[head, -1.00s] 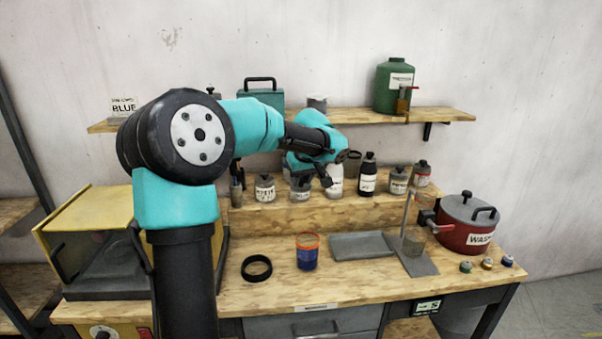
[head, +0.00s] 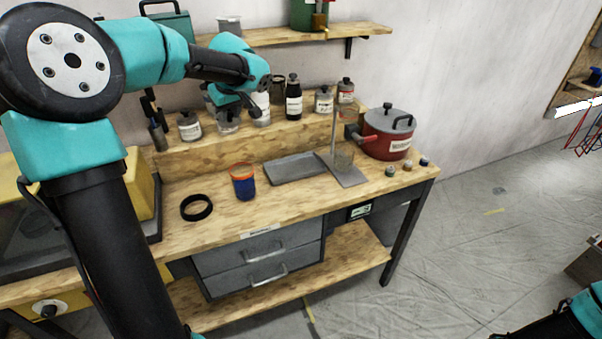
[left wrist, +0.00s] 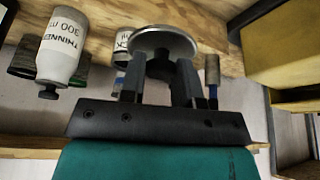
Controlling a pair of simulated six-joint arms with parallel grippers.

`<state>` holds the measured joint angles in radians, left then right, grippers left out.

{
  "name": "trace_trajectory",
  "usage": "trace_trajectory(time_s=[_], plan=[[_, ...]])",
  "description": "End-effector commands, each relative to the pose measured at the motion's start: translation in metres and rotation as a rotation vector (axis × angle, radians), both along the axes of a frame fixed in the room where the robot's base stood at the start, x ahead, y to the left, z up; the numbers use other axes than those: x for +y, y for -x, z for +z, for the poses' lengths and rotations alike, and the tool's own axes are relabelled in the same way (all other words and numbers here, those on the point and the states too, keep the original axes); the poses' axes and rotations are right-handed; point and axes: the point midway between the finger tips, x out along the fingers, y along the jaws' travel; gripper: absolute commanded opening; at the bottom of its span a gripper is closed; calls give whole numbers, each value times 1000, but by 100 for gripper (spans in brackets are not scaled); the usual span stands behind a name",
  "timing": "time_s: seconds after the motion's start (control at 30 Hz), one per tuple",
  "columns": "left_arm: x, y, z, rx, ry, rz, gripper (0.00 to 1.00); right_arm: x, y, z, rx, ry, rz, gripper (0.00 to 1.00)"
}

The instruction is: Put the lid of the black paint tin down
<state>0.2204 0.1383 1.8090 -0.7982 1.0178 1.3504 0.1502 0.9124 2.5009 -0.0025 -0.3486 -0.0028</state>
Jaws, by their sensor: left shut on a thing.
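My left gripper (head: 240,105) is over the stepped wooden riser at the back of the bench. In the left wrist view it (left wrist: 160,68) is shut on a round grey lid (left wrist: 164,38) with a dark knob between the fingers. A pale-labelled tin (head: 228,121) stands on the riser just below the gripper in the head view, partly hidden by it. A labelled tin (left wrist: 122,40) is partly hidden behind the lid in the left wrist view. I cannot read which label says black. My right gripper is not seen; only part of that arm shows at bottom right.
A white thinner bottle (head: 262,108), a black bottle (head: 294,100) and other tins (head: 323,100) crowd the riser. Below are a black ring (head: 196,208), a blue cup (head: 243,184), a grey tray (head: 294,168) and a red pot (head: 388,134). The bench front (head: 220,222) has bare wood.

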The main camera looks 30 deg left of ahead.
Motion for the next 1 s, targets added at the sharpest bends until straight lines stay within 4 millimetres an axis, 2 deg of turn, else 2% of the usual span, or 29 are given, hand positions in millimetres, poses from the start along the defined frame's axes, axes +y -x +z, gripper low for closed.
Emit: trace_trajectory(time_s=[0.17,0.3,0.47,0.67,0.8,0.9,1.0], plan=[[-42,-13,-28,9,2,-4,8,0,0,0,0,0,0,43],[-90,-21,-57,12,2,-5,8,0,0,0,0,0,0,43],[-149,-21,-91,13,-1,-9,8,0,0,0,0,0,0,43],[-221,-7,-132,10,-4,-18,8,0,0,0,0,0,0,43],[-267,11,-158,7,-4,-27,8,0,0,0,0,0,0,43],[-290,24,-171,3,-2,-30,8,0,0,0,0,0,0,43],[-304,33,-179,1,-2,-31,8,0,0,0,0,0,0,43]])
